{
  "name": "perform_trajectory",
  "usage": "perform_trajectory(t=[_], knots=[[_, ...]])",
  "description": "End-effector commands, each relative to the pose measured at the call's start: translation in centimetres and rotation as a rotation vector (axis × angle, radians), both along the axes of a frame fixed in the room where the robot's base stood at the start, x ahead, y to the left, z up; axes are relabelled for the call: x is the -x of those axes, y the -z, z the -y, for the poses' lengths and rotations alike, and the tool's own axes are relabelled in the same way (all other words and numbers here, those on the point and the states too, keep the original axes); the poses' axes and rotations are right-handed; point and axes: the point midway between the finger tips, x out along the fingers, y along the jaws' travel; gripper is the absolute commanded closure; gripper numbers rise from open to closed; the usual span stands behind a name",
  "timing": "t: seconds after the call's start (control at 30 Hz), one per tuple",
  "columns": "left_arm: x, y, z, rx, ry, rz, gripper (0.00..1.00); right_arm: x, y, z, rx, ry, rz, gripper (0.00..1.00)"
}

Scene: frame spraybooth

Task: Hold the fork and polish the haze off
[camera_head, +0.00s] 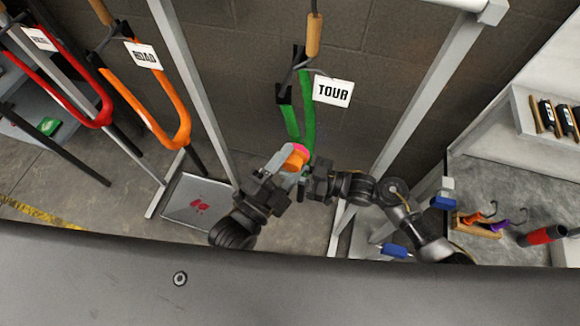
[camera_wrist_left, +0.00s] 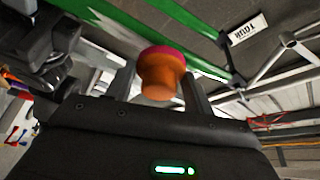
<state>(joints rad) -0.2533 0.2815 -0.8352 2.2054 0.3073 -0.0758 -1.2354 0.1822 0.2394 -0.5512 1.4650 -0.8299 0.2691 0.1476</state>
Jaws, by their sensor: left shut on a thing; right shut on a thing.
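The green fork (camera_head: 307,108) hangs from a hook in the middle of the head view, beside a white "TOUR" tag (camera_head: 333,91). My right gripper (camera_head: 306,181) is shut on the fork's lower end; the exact grip is partly hidden. My left gripper (camera_head: 286,166) is shut on an orange polisher with a pink pad (camera_head: 297,157), close to the fork's lower part. In the left wrist view the polisher (camera_wrist_left: 161,75) stands between the fingers, with the green fork (camera_wrist_left: 135,28) behind it. I cannot tell whether the pad touches the fork.
An orange fork (camera_head: 170,98) with a "ROAD" tag and a red fork (camera_head: 75,112) hang at the left. Grey rack posts (camera_head: 425,90) flank my arms. A grey tray with red marks (camera_head: 197,203) lies below. A shelf (camera_head: 525,100) and small tools are at the right.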

Motion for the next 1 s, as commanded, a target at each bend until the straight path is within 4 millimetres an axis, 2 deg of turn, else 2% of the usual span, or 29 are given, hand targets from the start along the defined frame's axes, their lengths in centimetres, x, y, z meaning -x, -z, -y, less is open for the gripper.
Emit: perform_trajectory(t=[0.13, 0.47, 0.8, 1.0], knots=[[0.0, -0.5, 0.0, 0.001, 0.0, 0.001, 0.66, -0.1, -0.2, 0.0, -0.003, 0.0, 0.004, 1.0], [-0.4, -0.4, 0.1, -0.001, 0.0, -0.001, 0.66, -0.1, -0.2, 0.0, -0.003, 0.0, 0.004, 1.0], [-0.5, 2.5, 0.1, -0.002, 0.001, -0.001, 0.66, -0.1, -0.2, 0.0, -0.003, 0.0, 0.004, 1.0], [-0.6, 3.3, 0.1, 0.0, 0.0, 0.0, 0.66, -0.1, -0.2, 0.0, -0.003, 0.0, 0.004, 1.0]])
